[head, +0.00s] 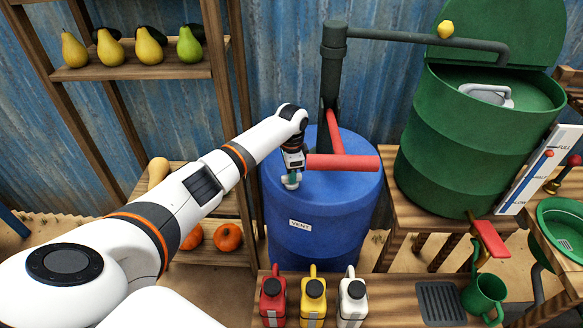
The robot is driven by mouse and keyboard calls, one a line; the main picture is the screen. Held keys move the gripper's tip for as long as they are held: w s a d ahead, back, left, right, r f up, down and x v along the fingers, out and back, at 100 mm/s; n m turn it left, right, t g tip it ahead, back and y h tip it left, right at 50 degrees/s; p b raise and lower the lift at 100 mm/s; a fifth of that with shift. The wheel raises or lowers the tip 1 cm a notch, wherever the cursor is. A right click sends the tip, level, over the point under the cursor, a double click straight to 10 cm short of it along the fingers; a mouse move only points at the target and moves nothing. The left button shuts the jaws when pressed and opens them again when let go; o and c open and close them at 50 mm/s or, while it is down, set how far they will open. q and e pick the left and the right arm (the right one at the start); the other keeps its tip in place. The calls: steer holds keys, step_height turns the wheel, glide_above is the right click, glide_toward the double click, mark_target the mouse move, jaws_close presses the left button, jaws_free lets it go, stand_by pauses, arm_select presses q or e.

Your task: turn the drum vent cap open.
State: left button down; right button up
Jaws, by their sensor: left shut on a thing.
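The blue drum (322,215) stands upright in the middle of the head view, with a white VENT label (301,224) on its front. My left gripper (291,181) points down over the near left part of the drum's top. It is shut on a small grey-green piece there, the vent cap (291,184), which the fingers mostly hide. I cannot tell how far the cap is turned. My right gripper is not in view.
A red pump handle (343,162) lies just right of my left gripper, and a dark pump pipe (331,70) rises behind it. Red, yellow and white jugs (313,298) stand in front of the drum. A green barrel (465,140) stands at right, a fruit shelf (140,68) at left.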

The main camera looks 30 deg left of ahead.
arm_select(q)
steer(key=n+p, duration=0.1)
steer(key=n, duration=0.1)
steer(key=n+p, duration=0.1)
steer(key=p, duration=0.1)
steer(key=shift+d+r+n, duration=0.1)
steer(key=shift+r+n, duration=0.1)
steer(key=shift+n, duration=0.2)
steer(key=n+p, duration=0.2)
steer(key=n, duration=0.1)
steer(key=shift+n, duration=0.3)
steer(key=n+p, duration=0.2)
steer(key=n, duration=0.2)
steer(key=shift+w+f+n+p, duration=0.1)
steer(key=shift+n+p, duration=0.4)
steer(key=shift+n, duration=1.3)
steer(key=c, duration=1.4)
jaws_free()
steer(key=shift+o, duration=0.2)
step_height(320, 180, up, 12)
steer(key=shift+f, duration=0.1)
